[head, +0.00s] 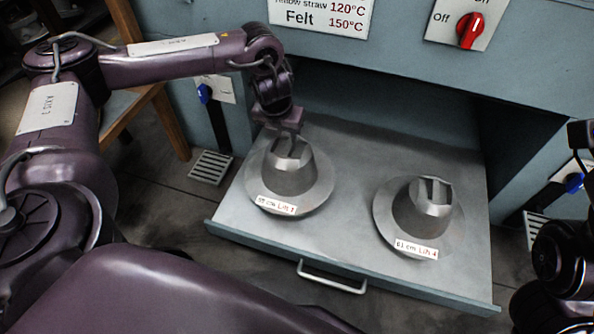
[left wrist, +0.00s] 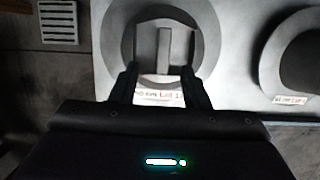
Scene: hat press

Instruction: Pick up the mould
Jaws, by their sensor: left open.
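Two grey metal hat moulds with round brims stand in the pulled-out drawer. The left mould (head: 290,177) has a label that seems to read "59 cm Lift 1", not fully legible. The right mould (head: 425,210) has a label that seems to read "61 cm Lift 4". Each has a slotted top with an upright bar. My left gripper (head: 291,140) is right above the left mould's top. In the left wrist view its open fingers (left wrist: 160,88) lie on either side of the left mould's (left wrist: 163,50) middle. I cannot tell whether they touch it. My right gripper is not in view.
The drawer (head: 335,240) is open, with a front handle (head: 332,277) and bare floor between the moulds. The press body stands behind, with a red switch (head: 470,30) and a temperature sign (head: 320,14). A wooden stool (head: 135,100) is at left.

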